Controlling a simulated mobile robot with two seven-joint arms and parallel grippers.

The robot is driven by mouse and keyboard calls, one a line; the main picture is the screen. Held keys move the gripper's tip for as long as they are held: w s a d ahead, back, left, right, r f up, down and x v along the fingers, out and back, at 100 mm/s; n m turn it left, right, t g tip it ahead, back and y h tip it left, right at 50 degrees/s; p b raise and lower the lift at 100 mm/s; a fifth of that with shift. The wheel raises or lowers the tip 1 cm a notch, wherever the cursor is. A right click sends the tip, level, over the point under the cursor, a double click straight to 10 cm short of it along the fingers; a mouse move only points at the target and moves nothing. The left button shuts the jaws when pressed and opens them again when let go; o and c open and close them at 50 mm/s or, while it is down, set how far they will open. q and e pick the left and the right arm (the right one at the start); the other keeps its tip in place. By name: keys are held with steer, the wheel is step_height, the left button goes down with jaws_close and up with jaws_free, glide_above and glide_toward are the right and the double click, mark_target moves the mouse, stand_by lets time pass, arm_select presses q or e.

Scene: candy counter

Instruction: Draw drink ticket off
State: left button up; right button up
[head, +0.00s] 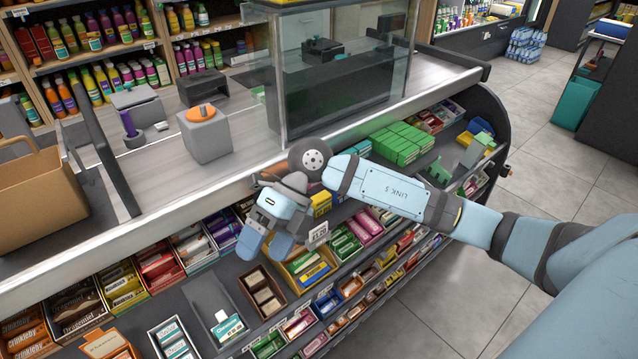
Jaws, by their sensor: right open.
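A small white and teal card (227,326), which looks like the drink ticket, lies in a dark bay of the lower candy rack. A pale tab sticks up at its upper edge. Its print is too small to read. My right gripper (265,246) hangs in front of the rack, above and to the right of the card, with its blue fingers apart and pointing down. Nothing is between the fingers, and they do not touch the card. My left gripper is not in view.
Candy boxes fill the rack around the card, with brown bars (262,292) in a bin to its right. The counter (240,190) above holds a grey box with an orange top (203,133), a glass screen (345,70) and a tan basket (38,195).

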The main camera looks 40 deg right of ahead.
steer(key=w+d+t+h, duration=0.1)
steer(key=w+d+h, duration=0.25)
steer(key=d, duration=0.25)
step_height(320, 180, up, 3)
steer(key=m+t+h, duration=0.2)
steer(key=h, duration=0.4)
glide_above(319, 228)
step_height(319, 228, down, 13)
steer(key=shift+w+f+b, duration=0.1)
steer(key=shift+w+b, duration=0.05)
steer(key=shift+b, duration=0.85)
steer(key=shift+c, duration=0.2)
steer(key=c, duration=1)
